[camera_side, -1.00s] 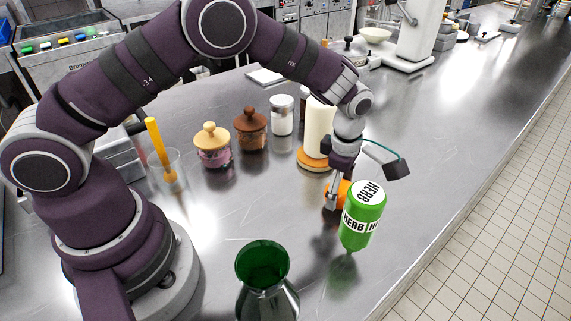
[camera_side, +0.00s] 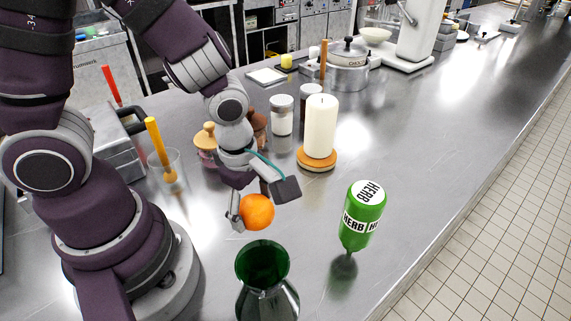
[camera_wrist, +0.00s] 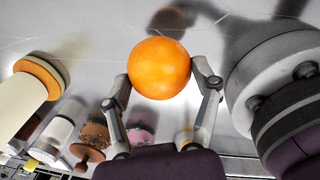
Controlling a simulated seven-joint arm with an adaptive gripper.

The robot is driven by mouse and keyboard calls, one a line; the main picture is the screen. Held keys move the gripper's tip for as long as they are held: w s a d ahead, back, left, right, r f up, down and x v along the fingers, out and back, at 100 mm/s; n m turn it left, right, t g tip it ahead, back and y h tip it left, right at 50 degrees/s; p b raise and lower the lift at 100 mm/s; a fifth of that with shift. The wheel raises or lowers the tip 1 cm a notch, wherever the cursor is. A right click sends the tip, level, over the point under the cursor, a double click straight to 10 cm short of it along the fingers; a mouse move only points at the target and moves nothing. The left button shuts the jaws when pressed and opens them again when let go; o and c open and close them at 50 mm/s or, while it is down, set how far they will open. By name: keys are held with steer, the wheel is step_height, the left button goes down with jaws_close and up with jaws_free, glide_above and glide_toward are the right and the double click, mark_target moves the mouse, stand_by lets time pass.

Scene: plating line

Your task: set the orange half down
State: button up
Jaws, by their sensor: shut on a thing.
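The orange half (camera_side: 258,212) looks like a smooth round orange ball in both views; no cut face shows. My gripper (camera_side: 246,209) is shut on it, and in the wrist view a finger presses each side of the orange half (camera_wrist: 160,68). It appears held above the steel counter (camera_side: 400,140), with a dark shadow on the counter beyond it in the wrist view. In the side view it is just behind and above the mouth of a green glass vessel (camera_side: 264,264); I cannot tell the gap between them.
A green herb bottle (camera_side: 362,215) stands upside down to the right. A candle on a wooden base (camera_side: 320,128), lidded jars (camera_side: 206,142), and a glass with a yellow-handled brush (camera_side: 168,172) stand behind and left. The counter between candle and bottle is clear.

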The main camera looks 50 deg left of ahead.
mark_target(252, 202)
step_height(252, 202, up, 10)
steer(key=shift+f, duration=0.15)
steer(key=w+a+r+n, duration=0.2)
steer(key=w+a+n, duration=0.3)
steer(key=w+a, duration=0.35)
steer(key=s+a+f+n+g, duration=0.2)
steer(key=a+n, duration=0.5)
steer(key=a, duration=1.7)
steer(key=shift+t+y, duration=0.4)
steer(key=shift+t, duration=0.1)
steer(key=f, duration=1)
steer(key=s+f, duration=0.1)
steer(key=f, duration=0.4)
steer(key=shift+d, duration=0.35)
steer(key=shift+f, duration=0.15)
